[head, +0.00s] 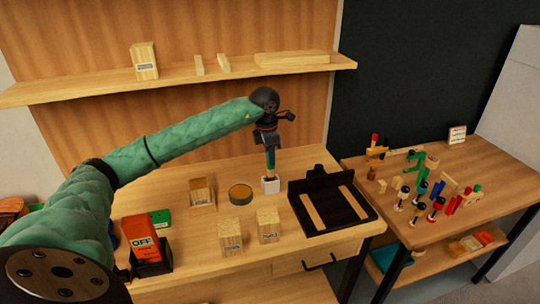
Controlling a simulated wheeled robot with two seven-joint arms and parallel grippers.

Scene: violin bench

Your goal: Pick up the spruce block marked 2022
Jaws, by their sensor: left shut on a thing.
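Two pale wood blocks with small labels stand at the bench front, the left one (230,236) and the right one (268,226). Another labelled wood block (202,193) sits behind them, and one more (145,61) stands on the shelf. The labels are too small to read, so I cannot tell which is 2022. My left gripper (270,158) points down behind the front blocks, apart from them. It is shut on a slim blue-green thing, with a small white piece (270,185) at its lower end. My right gripper is out of view.
A round tin (240,194) and a black tray (333,203) with two wood strips flank the gripper. A red box marked OFF (147,244) stands front left. The shelf (200,78) hangs behind.

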